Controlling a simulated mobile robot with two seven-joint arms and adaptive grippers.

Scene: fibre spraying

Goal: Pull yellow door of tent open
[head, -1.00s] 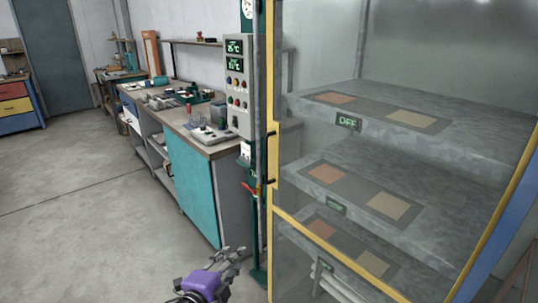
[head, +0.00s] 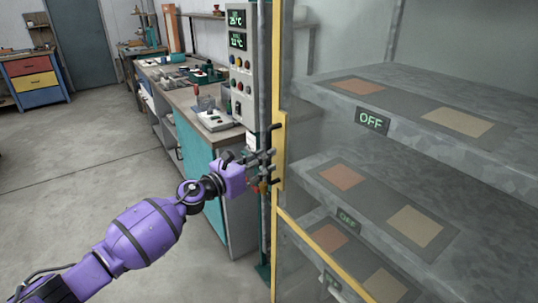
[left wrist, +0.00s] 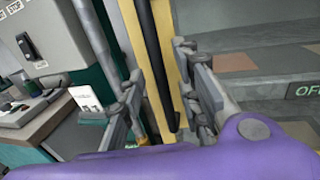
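The tent's yellow-framed door (head: 282,200) stands upright at centre right in the head view, with a see-through panel; it looks closed. My left gripper (head: 265,161) is at the door's left edge, at the height of its black handle, which it largely hides there. In the left wrist view, the black handle (left wrist: 158,65) runs between the two open fingers of my left gripper (left wrist: 165,105), in front of the yellow frame (left wrist: 168,40). A gap shows on both sides of the handle. My right gripper is not in view.
Behind the panel are grey shelves (head: 410,150) with coloured squares and OFF displays. A control box (head: 239,60) stands left of the door, beside a workbench (head: 190,95) with a teal cabinet (head: 197,160). The grey floor (head: 70,180) at left is clear.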

